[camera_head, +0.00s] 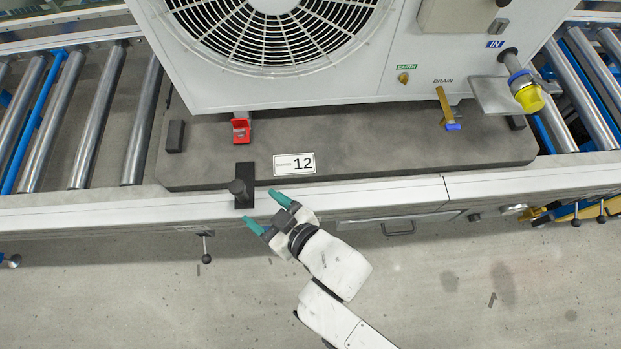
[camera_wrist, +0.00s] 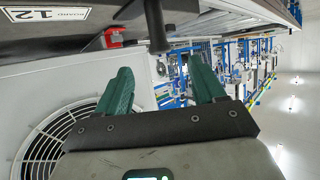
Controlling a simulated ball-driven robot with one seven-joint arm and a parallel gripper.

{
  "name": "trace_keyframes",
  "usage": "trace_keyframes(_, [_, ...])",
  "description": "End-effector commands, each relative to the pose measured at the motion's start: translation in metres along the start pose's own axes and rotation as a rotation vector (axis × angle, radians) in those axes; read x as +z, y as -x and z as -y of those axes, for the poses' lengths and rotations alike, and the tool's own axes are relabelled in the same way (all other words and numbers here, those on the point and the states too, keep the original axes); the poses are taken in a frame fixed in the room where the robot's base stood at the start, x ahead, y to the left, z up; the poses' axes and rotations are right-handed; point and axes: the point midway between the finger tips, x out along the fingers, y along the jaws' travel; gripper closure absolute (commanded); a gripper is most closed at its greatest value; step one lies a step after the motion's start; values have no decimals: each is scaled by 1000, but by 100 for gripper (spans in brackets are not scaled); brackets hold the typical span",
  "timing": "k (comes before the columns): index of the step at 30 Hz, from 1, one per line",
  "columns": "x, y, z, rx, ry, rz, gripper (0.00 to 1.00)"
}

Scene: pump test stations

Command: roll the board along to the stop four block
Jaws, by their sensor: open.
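The board (camera_head: 350,150) is a dark grey slab with a label reading 12 (camera_head: 294,164). It lies on the roller conveyor and bears a large white fan unit (camera_head: 380,50). A black bracket with a round upright knob (camera_head: 238,188) sits at the board's front edge, over the conveyor's white side rail. The knob shows as a dark peg in the wrist view (camera_wrist: 156,25). My gripper (camera_head: 265,211) is open and empty, its teal fingers pointing at the knob from the lower right, apart from it. No block marked four is readable.
Bare rollers (camera_head: 92,115) lie left of the board, and more rollers (camera_head: 590,85) lie right. A red bracket (camera_head: 241,130) and a black block (camera_head: 175,136) sit on the board. A yellow-capped pipe (camera_head: 527,95) sticks out at right. The floor in front is clear.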

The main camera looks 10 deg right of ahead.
Motion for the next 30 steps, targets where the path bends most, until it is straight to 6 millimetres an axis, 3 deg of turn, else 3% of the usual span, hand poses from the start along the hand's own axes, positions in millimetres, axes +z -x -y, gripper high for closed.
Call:
trace_keyframes(3, [-5, -5, 10, -23, 8, -29, 31])
trace_keyframes(8, [-6, -19, 11, -23, 9, -31, 31])
trace_keyframes(21, [-8, -91, 12, -21, 9, -30, 31])
trace_keyframes(30, [-8, -110, 12, -21, 8, -29, 31])
